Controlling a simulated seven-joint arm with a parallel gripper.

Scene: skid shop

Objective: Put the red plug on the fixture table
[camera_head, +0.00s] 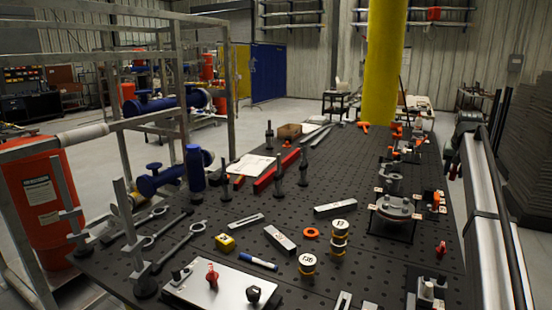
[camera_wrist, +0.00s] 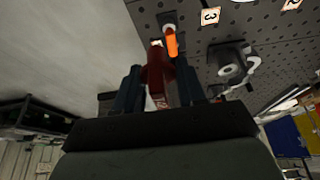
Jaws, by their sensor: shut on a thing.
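My gripper (camera_wrist: 158,84) is shut on the red plug (camera_wrist: 154,68), which shows dark red between its two dark fingers in the wrist view. The plug's lower part is hidden by the fingers. In the head view my gripper (camera_head: 456,160) is small and dark at the right, and the plug (camera_head: 453,173) shows as a dark red bit at its tips. The fixture table (camera_head: 330,180) is a long black perforated top, also in the wrist view (camera_wrist: 290,52). In the head view the gripper appears by the table's right edge; its height above it cannot be told.
A flanged part on a stand (camera_head: 397,209), an orange ring (camera_head: 311,233), yellow-black weights (camera_head: 307,264) and a grey plate with a red knob (camera_head: 212,275) occupy the table. Several upright posts stand at its left. Bare top remains at centre. An orange part (camera_wrist: 171,42) is near the plug.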

